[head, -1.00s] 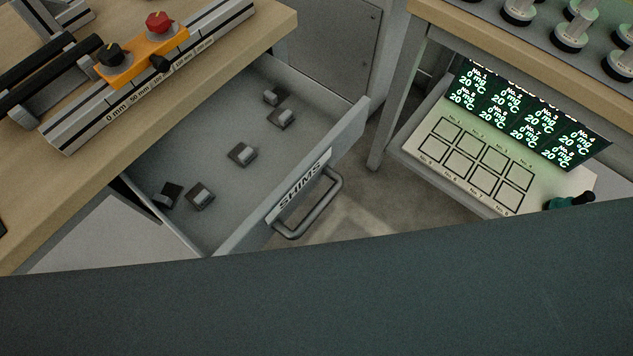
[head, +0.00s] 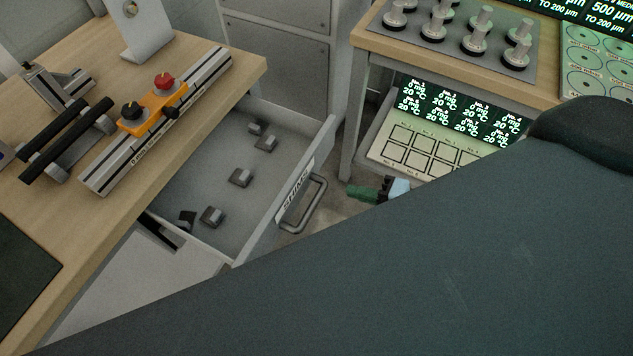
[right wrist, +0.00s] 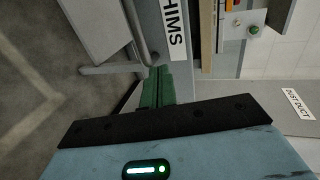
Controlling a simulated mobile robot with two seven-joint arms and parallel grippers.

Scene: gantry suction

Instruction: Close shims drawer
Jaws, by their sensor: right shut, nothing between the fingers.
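The shims drawer (head: 322,149) stands pulled out from under the wooden bench, with several small dark blocks with grey tops inside. Its front has a SHIMS label (head: 296,191) and a grey bar handle (head: 316,203). My right gripper (head: 352,190) is to the right of the handle, green fingers pointing at the drawer front, shut and empty. In the right wrist view the shut fingers (right wrist: 158,72) are close to the drawer front and beside the handle (right wrist: 141,42); whether they touch is unclear. My left gripper is not in view.
The wooden bench (head: 225,98) holds a rail with an orange slider (head: 152,112). At right, a second table (head: 375,42) carries several weights, with a lit display (head: 462,112) and a numbered pad below. My dark arm hides the lower right.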

